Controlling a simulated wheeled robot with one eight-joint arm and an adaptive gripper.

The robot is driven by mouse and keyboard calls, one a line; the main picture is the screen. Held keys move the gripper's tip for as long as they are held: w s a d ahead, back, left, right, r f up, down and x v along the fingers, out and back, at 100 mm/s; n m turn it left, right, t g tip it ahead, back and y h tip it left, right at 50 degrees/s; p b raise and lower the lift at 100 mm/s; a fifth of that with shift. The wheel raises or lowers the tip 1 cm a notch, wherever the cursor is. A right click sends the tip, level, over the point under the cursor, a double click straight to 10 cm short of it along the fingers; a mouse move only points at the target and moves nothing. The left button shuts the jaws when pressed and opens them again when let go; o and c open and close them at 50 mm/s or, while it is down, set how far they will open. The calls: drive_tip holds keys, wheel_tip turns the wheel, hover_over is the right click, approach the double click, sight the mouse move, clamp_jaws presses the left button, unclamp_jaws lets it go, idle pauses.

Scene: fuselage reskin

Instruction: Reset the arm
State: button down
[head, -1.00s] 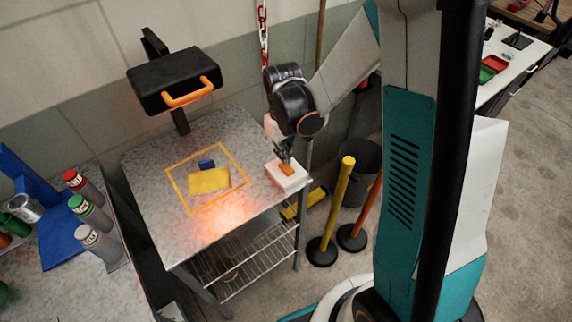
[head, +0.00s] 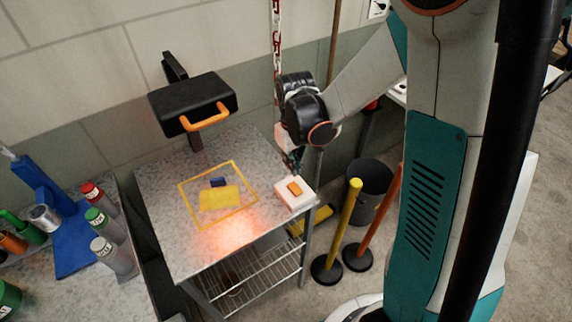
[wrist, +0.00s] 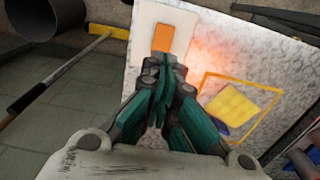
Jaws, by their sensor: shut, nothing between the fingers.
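My gripper (wrist: 160,68) is shut and empty in the wrist view, its dark tips pointing at a white block with an orange top piece (wrist: 163,38). In the head view my gripper (head: 291,160) hangs beside and above the right edge of the table, behind the white block (head: 292,203). The orange piece (head: 294,188) lies on that block, and the fingertips look apart from it. My arm reaches in from the upper right.
The metal table (head: 160,190) carries a yellow outlined square with a yellow sheet (head: 220,198) and a blue piece (head: 218,182). A black lamp with an orange handle (head: 205,117) stands behind. Posts (head: 345,230) and a bin (head: 370,190) stand right. Bottles (head: 113,256) are left.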

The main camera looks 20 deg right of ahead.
drive_tip(key=s+r+m+t+b, duration=0.3)
drive_tip(key=s+r+t+b, duration=0.4)
drive_tip(key=s, duration=0.8)
drive_tip(key=shift+r+b, duration=0.8)
drive_tip(key=shift+r, duration=0.65)
drive_tip(key=shift+w+d, duration=0.1)
